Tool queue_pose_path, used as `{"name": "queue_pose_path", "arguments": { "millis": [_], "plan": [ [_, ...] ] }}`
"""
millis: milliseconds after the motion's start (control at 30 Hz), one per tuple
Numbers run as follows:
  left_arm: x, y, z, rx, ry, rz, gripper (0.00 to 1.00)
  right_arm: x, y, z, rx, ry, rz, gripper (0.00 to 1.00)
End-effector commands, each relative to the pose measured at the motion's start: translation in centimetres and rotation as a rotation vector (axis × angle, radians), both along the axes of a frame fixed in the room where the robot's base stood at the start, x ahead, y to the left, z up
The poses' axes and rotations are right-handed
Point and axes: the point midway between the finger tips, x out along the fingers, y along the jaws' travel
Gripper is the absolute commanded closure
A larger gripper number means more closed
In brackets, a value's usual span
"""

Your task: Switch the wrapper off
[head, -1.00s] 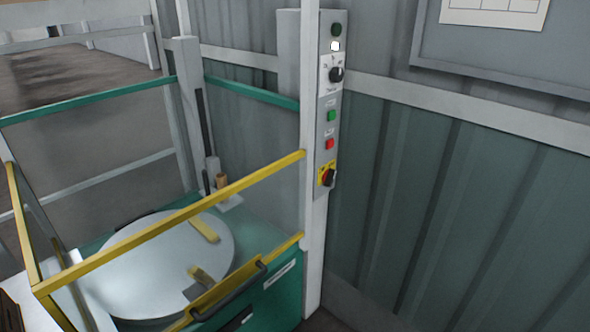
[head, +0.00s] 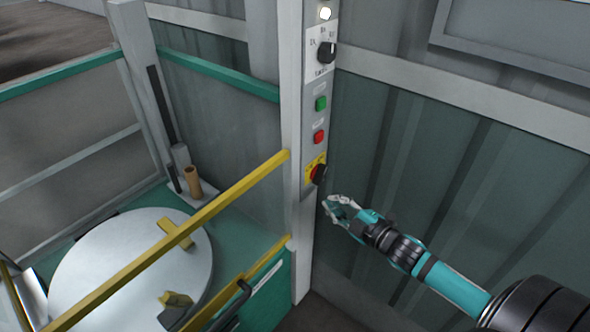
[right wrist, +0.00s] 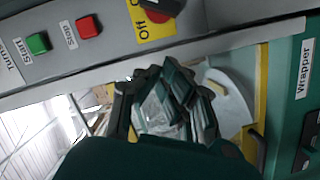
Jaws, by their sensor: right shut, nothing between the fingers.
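The wrapper's control panel (head: 318,95) is a grey strip on an upright post. A red rotary switch on a yellow plate (head: 317,172) sits lowest on it. In the right wrist view this red switch (right wrist: 157,10) shows at the top edge, cut off, with the word "Off" on its yellow plate. Above it are a red button (head: 319,137), a green button (head: 320,104), a black selector knob (head: 327,52) and a bright white lamp (head: 325,13). My right gripper (head: 331,206) is shut and empty, just below and right of the red switch, apart from it. My left gripper is out of view.
The wrapper's round turntable (head: 130,275) stands left of the post, behind a yellow rail (head: 190,225). A ribbed green-grey wall (head: 460,190) is behind my right arm. The space right of the panel is open.

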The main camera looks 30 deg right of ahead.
Motion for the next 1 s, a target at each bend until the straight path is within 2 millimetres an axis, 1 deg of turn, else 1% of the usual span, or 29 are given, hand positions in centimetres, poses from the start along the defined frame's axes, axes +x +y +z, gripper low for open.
{"name": "queue_pose_path", "arguments": {
  "millis": [100,367,533,667,1000],
  "plan": [
    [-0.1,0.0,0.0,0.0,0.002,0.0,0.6,0.0,0.3,0.6,-0.006,-0.011,0.01,1.0],
    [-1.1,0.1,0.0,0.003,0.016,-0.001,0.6,0.1,0.2,0.6,-0.005,-0.01,0.009,1.0],
    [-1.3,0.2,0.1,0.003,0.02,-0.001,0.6,0.9,0.3,0.5,-0.004,-0.01,0.007,1.0],
    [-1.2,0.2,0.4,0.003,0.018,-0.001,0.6,2.8,0.7,0.5,-0.004,-0.012,0.007,1.0],
    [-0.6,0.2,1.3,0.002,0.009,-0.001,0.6,9.3,1.8,-0.4,-0.003,-0.012,0.006,1.0]
  ]
}}
